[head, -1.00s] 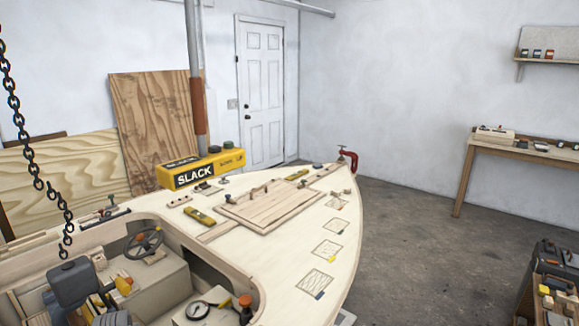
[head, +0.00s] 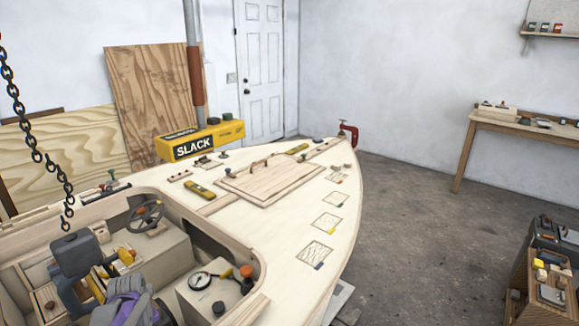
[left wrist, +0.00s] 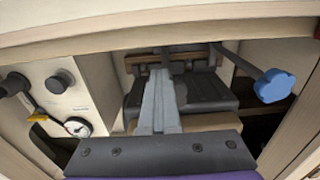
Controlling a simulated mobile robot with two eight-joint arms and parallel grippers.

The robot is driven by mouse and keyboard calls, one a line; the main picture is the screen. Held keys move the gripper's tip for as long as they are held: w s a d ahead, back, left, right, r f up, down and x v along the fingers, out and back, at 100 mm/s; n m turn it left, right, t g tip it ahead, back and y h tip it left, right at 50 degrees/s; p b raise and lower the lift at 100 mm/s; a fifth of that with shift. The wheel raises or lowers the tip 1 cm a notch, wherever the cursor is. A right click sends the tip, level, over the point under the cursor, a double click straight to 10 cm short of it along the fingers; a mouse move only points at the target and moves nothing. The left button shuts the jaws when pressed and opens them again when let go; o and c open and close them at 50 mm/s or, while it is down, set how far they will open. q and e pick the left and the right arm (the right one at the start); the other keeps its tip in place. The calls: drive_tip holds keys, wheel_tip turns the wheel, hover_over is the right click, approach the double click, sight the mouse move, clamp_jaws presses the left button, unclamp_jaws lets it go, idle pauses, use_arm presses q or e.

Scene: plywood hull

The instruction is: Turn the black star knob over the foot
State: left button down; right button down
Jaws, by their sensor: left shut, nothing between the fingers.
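Dark round knobs show in the left wrist view on the pale panel at left: one knob (left wrist: 60,81) stands alone and another knob (left wrist: 14,84) is at the edge. I cannot tell which is the star knob, or see a foot. In the head view a dark knob (head: 218,309) sits on the panel by a gauge. My left gripper (left wrist: 163,76) is shut and empty, pointing into the cockpit space, right of and apart from those knobs. In the head view its arm, grey and purple, is at bottom left; its fingertips are not clear. My right gripper is not in view.
A white dial gauge (left wrist: 77,126) and yellow lever (left wrist: 38,113) are near the knobs. A blue knob (left wrist: 273,86) on a rod juts in at right. A pale beam (left wrist: 160,25) crosses above. A chain (head: 36,155) hangs at left. The deck (head: 285,235) carries small parts.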

use_arm(q)
drive_tip(key=shift+d, duration=0.1)
wheel_tip(320, 180, up, 6)
drive_tip(key=p, duration=0.3)
drive_tip(key=shift+s+d, duration=0.15)
drive_tip(key=shift+d, duration=0.05)
idle(0.4)
drive_tip(key=s+d+r+m+t+p, duration=0.2)
drive_tip(key=s+d+r+m, duration=0.2)
drive_tip(key=s+d+r, duration=0.5)
drive_tip(key=s+d+f+m+t, duration=0.2)
drive_tip(key=s+d+m, duration=0.4)
drive_tip(key=s, duration=0.5)
drive_tip(key=shift+s+d+f+t+p, duration=0.15)
drive_tip(key=shift+d+f+t+p, duration=0.2)
drive_tip(key=shift+d+t, duration=0.65)
